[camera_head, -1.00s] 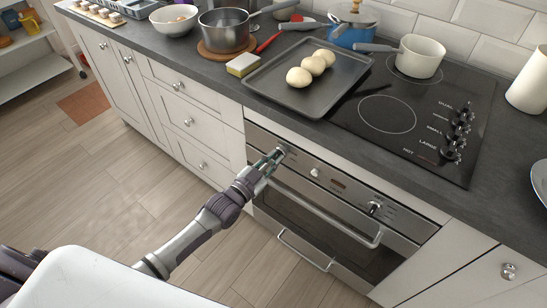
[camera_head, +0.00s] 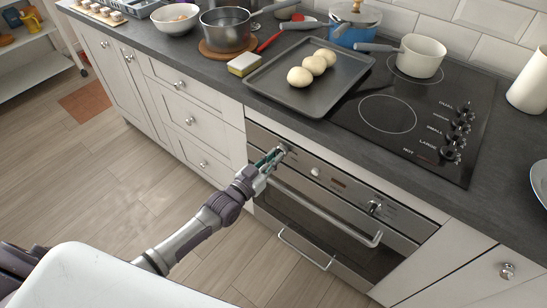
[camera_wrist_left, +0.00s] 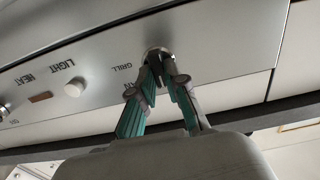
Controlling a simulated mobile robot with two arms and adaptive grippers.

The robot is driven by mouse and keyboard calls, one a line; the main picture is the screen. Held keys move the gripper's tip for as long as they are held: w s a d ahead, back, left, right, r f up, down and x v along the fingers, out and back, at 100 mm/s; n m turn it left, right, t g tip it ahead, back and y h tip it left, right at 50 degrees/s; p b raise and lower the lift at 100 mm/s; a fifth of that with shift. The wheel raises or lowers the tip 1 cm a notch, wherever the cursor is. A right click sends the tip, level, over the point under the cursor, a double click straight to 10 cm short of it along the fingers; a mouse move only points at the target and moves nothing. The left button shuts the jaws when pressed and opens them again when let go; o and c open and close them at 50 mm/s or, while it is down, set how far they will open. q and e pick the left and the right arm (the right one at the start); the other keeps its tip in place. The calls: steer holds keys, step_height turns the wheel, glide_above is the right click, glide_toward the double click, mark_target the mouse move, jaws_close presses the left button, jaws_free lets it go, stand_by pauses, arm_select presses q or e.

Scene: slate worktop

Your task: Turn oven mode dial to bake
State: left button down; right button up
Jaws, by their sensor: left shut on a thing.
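The oven (camera_head: 345,225) is built in under the worktop, with a steel control panel (camera_head: 335,182). My left gripper (camera_head: 279,153) is at the left end of this panel, shut on the mode dial (camera_head: 284,149). In the left wrist view the two teal-padded fingers (camera_wrist_left: 161,68) close on the sides of the round dial (camera_wrist_left: 158,52). The word GRILL is printed beside it. The fingers hide much of the dial, so I cannot tell where it points. My right gripper is not in view.
A white knob (camera_head: 315,172) and another dial (camera_head: 375,207) are further right on the panel. The oven door handle (camera_head: 325,212) runs just below. Above are a baking tray (camera_head: 265,84) with dough balls and a hob (camera_head: 425,110). The floor in front is clear.

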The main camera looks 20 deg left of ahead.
arm_select(q)
steer(key=c, duration=1.2)
jaws_free()
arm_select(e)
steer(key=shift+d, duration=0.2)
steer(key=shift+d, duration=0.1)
arm_select(q)
steer(key=v, duration=1.2)
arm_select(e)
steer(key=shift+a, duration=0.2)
